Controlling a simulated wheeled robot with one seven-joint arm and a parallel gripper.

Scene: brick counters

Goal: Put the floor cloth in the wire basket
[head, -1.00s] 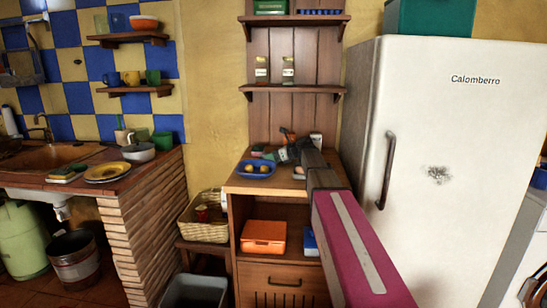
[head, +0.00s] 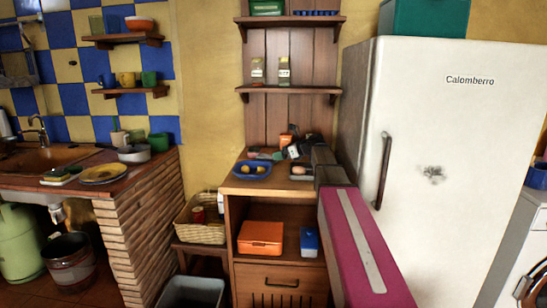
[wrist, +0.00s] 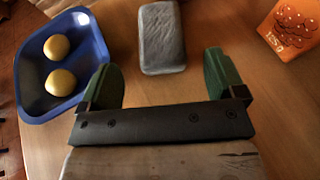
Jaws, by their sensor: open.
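A grey, rounded rectangular piece (wrist: 160,38), which looks like the folded floor cloth, lies on the wooden counter in the wrist view. My gripper (wrist: 168,82) is open and empty, with its green fingertips just short of the grey piece's near end, one toward each side. In the head view my gripper (head: 294,150) is over the small counter, and I cannot clearly make out the cloth there.
A blue tray (wrist: 84,94) with two yellowish round things lies left of the gripper. An orange container (wrist: 290,28) stands to the right. The fridge (head: 433,130) closes off the right side. An orange box (head: 260,238) and a blue box (head: 309,242) sit on the shelf below.

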